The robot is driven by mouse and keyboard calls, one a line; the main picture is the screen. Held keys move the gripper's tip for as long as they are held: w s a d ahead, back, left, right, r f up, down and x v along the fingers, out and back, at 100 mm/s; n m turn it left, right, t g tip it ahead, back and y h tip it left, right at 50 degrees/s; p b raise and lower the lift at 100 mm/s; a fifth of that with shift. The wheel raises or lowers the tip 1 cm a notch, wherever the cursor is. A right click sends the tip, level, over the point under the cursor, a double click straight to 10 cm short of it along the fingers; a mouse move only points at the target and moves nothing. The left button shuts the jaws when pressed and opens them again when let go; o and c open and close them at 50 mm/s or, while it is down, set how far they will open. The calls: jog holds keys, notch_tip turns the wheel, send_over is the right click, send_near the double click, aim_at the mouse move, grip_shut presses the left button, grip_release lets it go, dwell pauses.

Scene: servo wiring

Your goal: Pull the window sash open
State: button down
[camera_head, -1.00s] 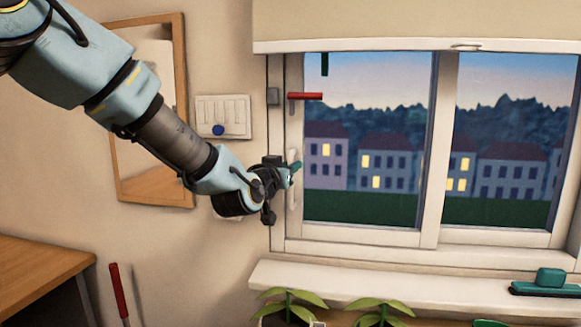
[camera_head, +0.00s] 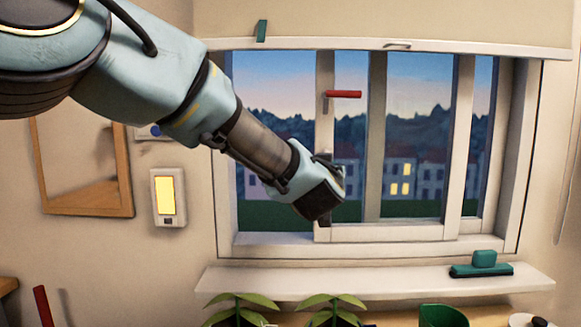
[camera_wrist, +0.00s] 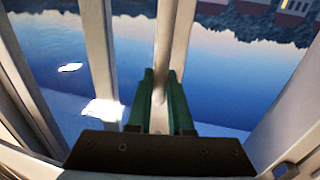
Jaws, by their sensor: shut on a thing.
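The window sash (camera_head: 325,120) is a white frame, slid to the right in the head view, with an open gap at its left. A red latch lever (camera_head: 343,94) sticks out from its left upright. My gripper (camera_head: 333,165) is at that upright, below the lever; its fingers are mostly hidden by my wrist. In the wrist view my gripper (camera_wrist: 162,75) has its two green fingers on either side of a slim white upright handle (camera_wrist: 158,107), shut on it.
The fixed window frame (camera_head: 226,150) surrounds the sash. A raised blind (camera_head: 300,43) hangs above. The sill (camera_head: 380,276) holds a green squeegee-like tool (camera_head: 482,266) at the right. Plants (camera_head: 238,302) stand below.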

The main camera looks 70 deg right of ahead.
jog(key=s, duration=0.1)
jog(key=s+d, duration=0.1)
jog(key=s, duration=0.1)
jog(key=s+p, duration=0.1)
jog(key=s, duration=0.1)
jog(key=shift+s+d, duration=0.15)
jog(key=shift+d, duration=0.2)
jog(key=c, duration=0.8)
grip_release()
jog(key=shift+c, duration=0.2)
jog(key=s+a+b, duration=0.1)
jog(key=a+b, duration=0.3)
jog(key=a, duration=0.6)
jog(key=shift+s+a, duration=0.15)
jog(key=shift+a, duration=0.25)
